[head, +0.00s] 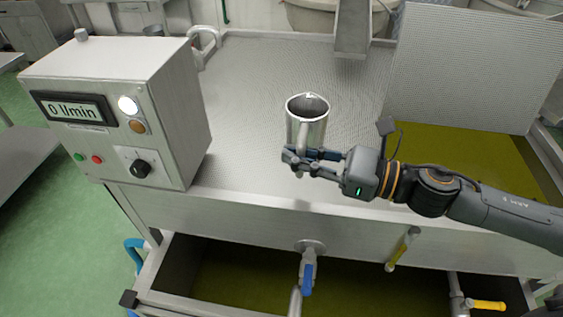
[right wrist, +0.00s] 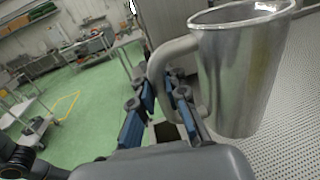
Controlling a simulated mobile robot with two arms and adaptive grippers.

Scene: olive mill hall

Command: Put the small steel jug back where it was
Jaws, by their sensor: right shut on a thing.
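The small steel jug (head: 307,118) is upright in the head view, over the front part of the perforated steel surface (head: 255,100). My right gripper (head: 297,160) is shut on the jug's handle, which faces the front edge. In the right wrist view the jug (right wrist: 240,70) fills the upper right, and its handle (right wrist: 158,75) passes between the fingers (right wrist: 155,110). I cannot tell for sure whether the jug's base touches the surface. My left gripper is not in view.
A control box (head: 125,105) with a display reading 0 l/min stands at the left. A raised perforated lid (head: 480,65) and greenish oil (head: 450,150) are at the right. A steel chute (head: 353,28) is at the back. A blue-handled tap (head: 308,275) is below the front edge.

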